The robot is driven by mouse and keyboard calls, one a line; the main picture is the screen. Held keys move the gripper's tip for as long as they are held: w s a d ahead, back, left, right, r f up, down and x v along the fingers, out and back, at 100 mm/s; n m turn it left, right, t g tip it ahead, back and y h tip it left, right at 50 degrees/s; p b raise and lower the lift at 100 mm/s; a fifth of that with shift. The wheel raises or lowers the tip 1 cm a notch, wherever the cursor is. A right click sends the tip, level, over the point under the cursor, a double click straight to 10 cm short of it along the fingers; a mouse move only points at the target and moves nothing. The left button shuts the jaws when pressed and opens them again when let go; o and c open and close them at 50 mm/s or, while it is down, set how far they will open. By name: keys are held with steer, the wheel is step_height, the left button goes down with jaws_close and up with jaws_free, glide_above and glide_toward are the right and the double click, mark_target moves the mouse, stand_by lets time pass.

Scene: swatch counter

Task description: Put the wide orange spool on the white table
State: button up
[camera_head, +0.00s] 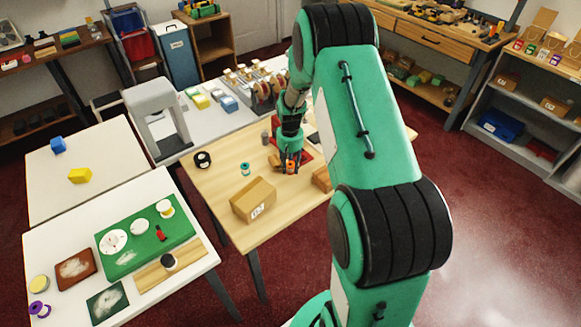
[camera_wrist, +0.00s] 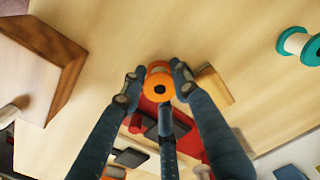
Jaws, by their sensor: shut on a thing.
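My gripper (camera_head: 290,158) is over the wooden table (camera_head: 222,172), its fingers closed around an orange spool (camera_head: 291,168). In the wrist view the orange spool (camera_wrist: 158,88) sits between my gripper's fingertips (camera_wrist: 156,76), with its round end and dark centre hole facing the camera. I cannot tell whether it touches the table. A white table (camera_head: 185,187) at the front left bears a green mat and several small things.
A cardboard box (camera_head: 254,199), a teal spool (camera_head: 245,169) and a black-and-white roll (camera_head: 203,159) stand on the wooden table. The teal spool also shows in the wrist view (camera_wrist: 298,43). A grey stool-like stand (camera_head: 155,95) rises behind. The back-left white table has free room.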

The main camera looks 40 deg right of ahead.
mark_target(290, 164)
steer(key=shift+f, duration=0.15)
steer(key=o, duration=1)
step_height(290, 164, up, 12)
steer(key=p, duration=0.2)
steer(key=shift+p, duration=0.3)
